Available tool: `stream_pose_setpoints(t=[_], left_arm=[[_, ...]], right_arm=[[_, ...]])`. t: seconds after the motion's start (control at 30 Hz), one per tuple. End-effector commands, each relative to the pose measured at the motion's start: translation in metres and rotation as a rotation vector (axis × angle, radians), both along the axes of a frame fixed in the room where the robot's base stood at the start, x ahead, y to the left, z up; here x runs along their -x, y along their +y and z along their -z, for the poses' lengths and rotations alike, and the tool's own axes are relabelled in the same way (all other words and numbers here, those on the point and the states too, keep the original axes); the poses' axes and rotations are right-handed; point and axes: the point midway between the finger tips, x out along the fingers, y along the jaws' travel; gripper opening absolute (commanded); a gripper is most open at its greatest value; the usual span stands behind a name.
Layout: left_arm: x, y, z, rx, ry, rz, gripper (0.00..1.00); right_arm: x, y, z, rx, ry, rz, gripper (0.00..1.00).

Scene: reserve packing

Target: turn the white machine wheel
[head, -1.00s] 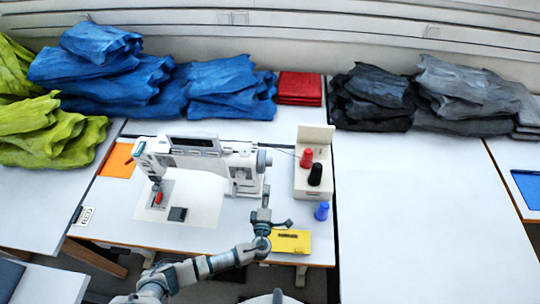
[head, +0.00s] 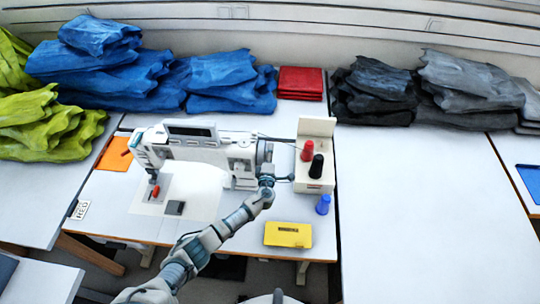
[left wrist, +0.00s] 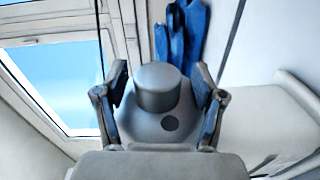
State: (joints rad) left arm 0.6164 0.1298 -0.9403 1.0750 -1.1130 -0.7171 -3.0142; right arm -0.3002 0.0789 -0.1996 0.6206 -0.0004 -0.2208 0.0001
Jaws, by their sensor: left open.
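The white sewing machine (head: 205,152) stands on the table at centre left. Its wheel (head: 261,152) is at the right end of the body and is partly hidden by my left gripper (head: 267,172). The gripper is close beside the wheel; I cannot tell whether it touches. In the left wrist view my left gripper (left wrist: 159,105) has its fingers apart. A grey round part with a raised cylinder shows between them; I cannot tell whether it is the wheel. My right gripper is out of view.
A thread stand (head: 315,185) with red and black spools stands just right of the wheel. A blue spool (head: 322,205) and a yellow box (head: 288,234) lie in front. Blue cloth (head: 230,85) is piled behind.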

Motion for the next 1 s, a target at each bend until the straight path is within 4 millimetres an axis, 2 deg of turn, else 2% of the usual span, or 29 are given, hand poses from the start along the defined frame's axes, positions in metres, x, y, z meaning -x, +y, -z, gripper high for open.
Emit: stream_pose_setpoints(t=[0.17, 0.2, 0.43, 1.0], left_arm=[[-0.0004, -0.0002, -0.0008, 0.000, 0.000, 0.000, 0.69], [-0.0002, -0.0003, -0.0009, 0.000, -0.001, 0.000, 0.67], [0.0002, -0.0002, -0.0005, 0.000, 0.000, 0.000, 0.09], [0.0007, 0.0003, 0.0026, -0.002, -0.008, 0.000, 0.08]], right_arm=[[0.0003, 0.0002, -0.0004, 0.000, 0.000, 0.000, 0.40], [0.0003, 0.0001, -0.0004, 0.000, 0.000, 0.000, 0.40], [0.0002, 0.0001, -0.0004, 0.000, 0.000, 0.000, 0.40], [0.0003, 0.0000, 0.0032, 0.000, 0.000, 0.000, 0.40]])
